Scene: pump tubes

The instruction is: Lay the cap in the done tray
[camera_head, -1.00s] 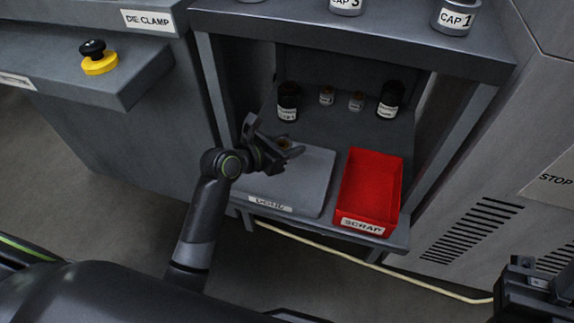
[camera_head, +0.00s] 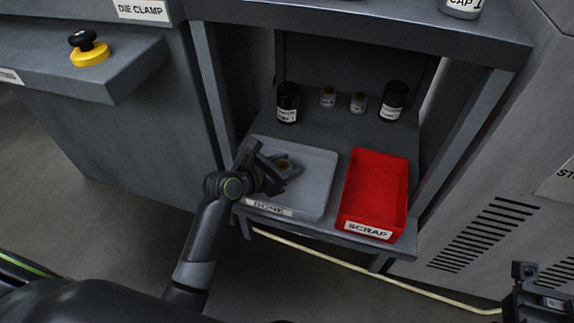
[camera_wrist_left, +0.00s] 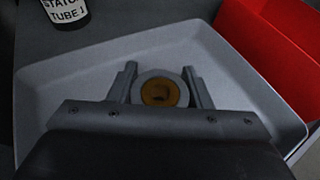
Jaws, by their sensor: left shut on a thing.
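The cap, a small pale grey round piece with a brown-orange centre, shows in the head view (camera_head: 284,164) and in the left wrist view (camera_wrist_left: 160,91). My left gripper (camera_head: 282,168) is shut on it, with one finger on each side in the wrist view (camera_wrist_left: 161,88). The done tray (camera_head: 316,185) is a shallow grey tray with a DONE label on its front. It lies below the gripper and fills much of the wrist view (camera_wrist_left: 228,88). The cap is over the tray's inside; I cannot tell whether it touches the floor. My right gripper (camera_head: 538,290) is partly in view at lower right.
A red SCRAP bin (camera_head: 375,190) stands right of the done tray. Behind are a dark labelled bottle (camera_head: 288,103), two small jars (camera_head: 328,97) (camera_head: 358,102) and another dark bottle (camera_head: 393,102). An upper shelf (camera_head: 400,22) overhangs the back, with legs at the sides.

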